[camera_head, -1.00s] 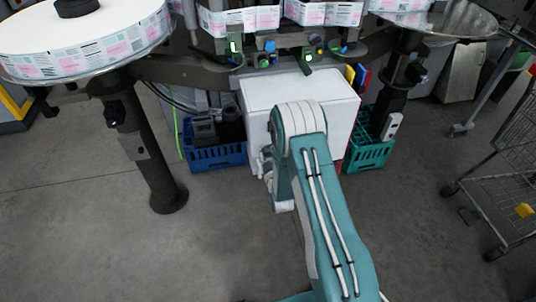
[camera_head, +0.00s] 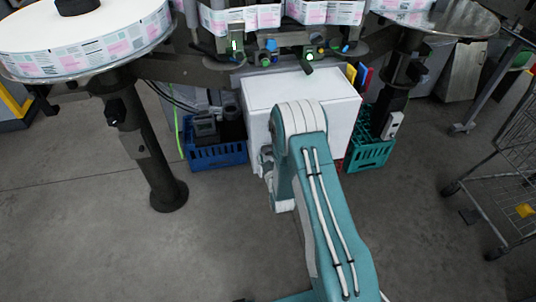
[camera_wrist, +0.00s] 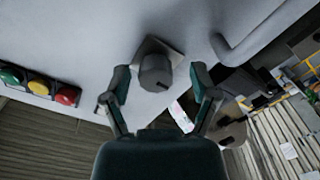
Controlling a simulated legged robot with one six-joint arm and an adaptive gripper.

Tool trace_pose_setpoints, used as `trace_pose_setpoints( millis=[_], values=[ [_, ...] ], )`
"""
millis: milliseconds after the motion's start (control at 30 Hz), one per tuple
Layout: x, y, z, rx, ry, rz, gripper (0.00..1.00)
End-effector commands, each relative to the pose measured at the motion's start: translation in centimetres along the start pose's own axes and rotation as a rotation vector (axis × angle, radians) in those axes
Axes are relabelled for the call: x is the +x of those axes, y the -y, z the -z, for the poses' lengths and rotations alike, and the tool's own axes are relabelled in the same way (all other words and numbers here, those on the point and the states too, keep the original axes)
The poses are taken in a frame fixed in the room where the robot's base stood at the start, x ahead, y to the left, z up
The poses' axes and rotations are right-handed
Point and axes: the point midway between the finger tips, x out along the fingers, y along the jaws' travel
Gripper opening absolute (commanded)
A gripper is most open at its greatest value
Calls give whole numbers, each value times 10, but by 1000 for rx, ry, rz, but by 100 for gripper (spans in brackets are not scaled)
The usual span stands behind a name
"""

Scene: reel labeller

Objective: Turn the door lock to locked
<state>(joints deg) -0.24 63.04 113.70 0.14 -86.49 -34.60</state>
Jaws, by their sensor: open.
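In the wrist view, a round grey lock knob (camera_wrist: 155,73) sits on a square metal plate (camera_wrist: 172,50) on a pale grey door panel (camera_wrist: 95,30). My gripper (camera_wrist: 158,82) is open, with one finger on each side of the knob. Whether the fingers touch the knob, I cannot tell. The knob's lock position is not clear. In the head view, my teal arm reaches towards a white cabinet (camera_head: 335,100), and the lock is hidden there.
A curved grey handle (camera_wrist: 250,38) stands right of the knob. Green, yellow and red buttons or lamps (camera_wrist: 38,86) are at left. A blue crate (camera_head: 215,155) and a teal crate (camera_head: 370,153) flank the cabinet. A cart (camera_head: 510,180) stands at right.

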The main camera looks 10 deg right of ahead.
Motion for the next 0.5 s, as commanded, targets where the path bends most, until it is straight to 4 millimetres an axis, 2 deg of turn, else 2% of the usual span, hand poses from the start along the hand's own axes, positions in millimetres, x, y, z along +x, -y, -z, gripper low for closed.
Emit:
trace_pose_setpoints(
  millis=[133, 233, 500],
  values=[
    [-4, 0, 0, 0, 0, -1, 76],
    [-16, 0, 0, 0, 1, -1, 76],
    [-72, 1, 0, -1, 3, 2, 76]
  ],
)
